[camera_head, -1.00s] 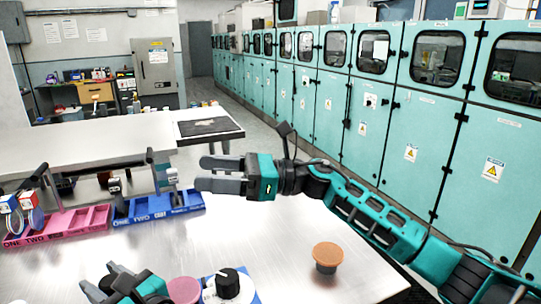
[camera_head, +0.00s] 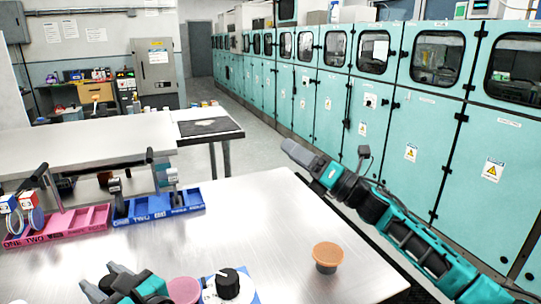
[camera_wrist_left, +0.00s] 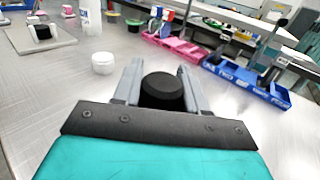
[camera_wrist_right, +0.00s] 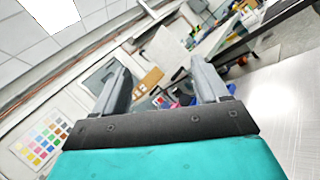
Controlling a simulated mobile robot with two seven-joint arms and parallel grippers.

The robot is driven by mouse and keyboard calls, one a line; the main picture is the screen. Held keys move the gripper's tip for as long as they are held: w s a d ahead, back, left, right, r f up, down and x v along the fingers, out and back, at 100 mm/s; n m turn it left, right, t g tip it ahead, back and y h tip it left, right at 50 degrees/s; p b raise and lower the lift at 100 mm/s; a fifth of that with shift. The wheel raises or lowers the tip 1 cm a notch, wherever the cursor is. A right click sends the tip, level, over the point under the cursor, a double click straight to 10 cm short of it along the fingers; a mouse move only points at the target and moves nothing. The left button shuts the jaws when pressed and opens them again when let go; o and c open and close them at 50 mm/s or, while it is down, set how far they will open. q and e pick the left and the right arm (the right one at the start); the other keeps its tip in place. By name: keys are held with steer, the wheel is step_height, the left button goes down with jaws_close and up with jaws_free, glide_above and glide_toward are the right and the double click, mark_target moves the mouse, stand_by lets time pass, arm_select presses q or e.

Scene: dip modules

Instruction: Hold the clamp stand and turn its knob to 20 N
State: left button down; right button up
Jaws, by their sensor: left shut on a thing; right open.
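A black knob (camera_head: 228,281) with a pale pointer stands on a white dial (camera_head: 243,290) over a blue base at the bottom of the head view. Its scale is too small to read. My left gripper (camera_head: 101,278) is to the left of it, shut on a black round-topped thing (camera_wrist_left: 163,92) that sits between its fingers in the left wrist view. I cannot tell whether this is part of the clamp stand. My right gripper (camera_head: 291,152) is raised beyond the table's far right edge, seen edge-on. Its fingers are wide apart and empty in the right wrist view (camera_wrist_right: 160,85).
A pink round lid (camera_head: 184,290) is between my left gripper and the dial. An orange-topped knob (camera_head: 327,256) stands to the right. Pink (camera_head: 70,225) and blue (camera_head: 160,208) trays lie at the far left. The middle of the table is clear.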

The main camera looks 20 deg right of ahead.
steer(key=shift+d+f+m+t+h, duration=0.25)
steer(key=shift+d+m+h, duration=0.35)
steer(key=shift+d, duration=0.2)
steer(key=shift+d+f+m+t+h, duration=0.2)
steer(key=shift+d+m+t+h, duration=0.1)
steer(key=shift+d+m+h, duration=0.45)
steer(key=shift+d+f+m+t+h, duration=0.25)
steer(key=shift+d+m+h, duration=0.15)
steer(key=shift+d, duration=0.5)
arm_select(q)
steer(key=c, duration=0.6)
jaws_free()
steer(key=shift+r, duration=3.75)
steer(key=shift+v, duration=4.5)
